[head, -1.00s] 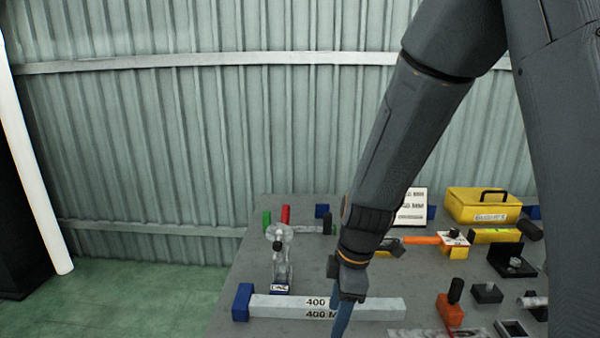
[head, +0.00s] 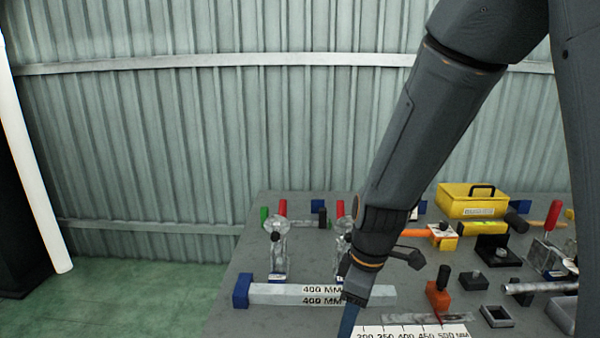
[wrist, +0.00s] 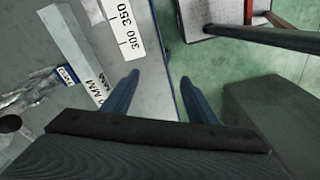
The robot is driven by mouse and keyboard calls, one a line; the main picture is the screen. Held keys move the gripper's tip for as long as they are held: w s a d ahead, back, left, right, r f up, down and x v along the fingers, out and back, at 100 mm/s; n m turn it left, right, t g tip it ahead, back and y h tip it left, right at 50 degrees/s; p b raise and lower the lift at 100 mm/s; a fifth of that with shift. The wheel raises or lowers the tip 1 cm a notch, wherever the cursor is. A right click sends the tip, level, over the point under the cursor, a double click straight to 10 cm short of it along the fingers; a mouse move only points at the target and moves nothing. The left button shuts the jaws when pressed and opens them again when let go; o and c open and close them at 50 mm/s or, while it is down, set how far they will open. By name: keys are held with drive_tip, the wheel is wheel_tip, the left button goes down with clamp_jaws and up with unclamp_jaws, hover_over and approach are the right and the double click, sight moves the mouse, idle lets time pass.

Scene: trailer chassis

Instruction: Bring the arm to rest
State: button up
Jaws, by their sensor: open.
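My arm comes down from the upper right in the head view, with my gripper (head: 350,322) low over the near part of the grey table (head: 225,322). In the wrist view my gripper (wrist: 162,95) shows two blue fingers spread apart, with nothing between them. The fingers point past the table's edge, over the green floor (wrist: 205,62). A grey bar marked 400 MM (head: 275,291) with a blue end block lies beside the gripper. A white scale strip (head: 440,331) lies at the table's front. The arm hides part of the table behind it.
Two clear clamp-like fixtures (head: 278,250) stand behind the bar. A yellow case (head: 466,202), an orange block (head: 437,297) and several dark blocks crowd the right side. A corrugated wall (head: 180,130) stands behind. In the wrist view, a chair-like frame (wrist: 250,22) stands on the floor.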

drive_tip(key=s+d+r+m+h, duration=0.1)
drive_tip(key=s+d+r+m, duration=0.1)
drive_tip(key=s+d+m, duration=0.4)
drive_tip(key=d+m, duration=0.3)
drive_tip(key=m, duration=0.4)
drive_tip(key=shift+r+t, duration=0.3)
drive_tip(key=shift+r, duration=0.1)
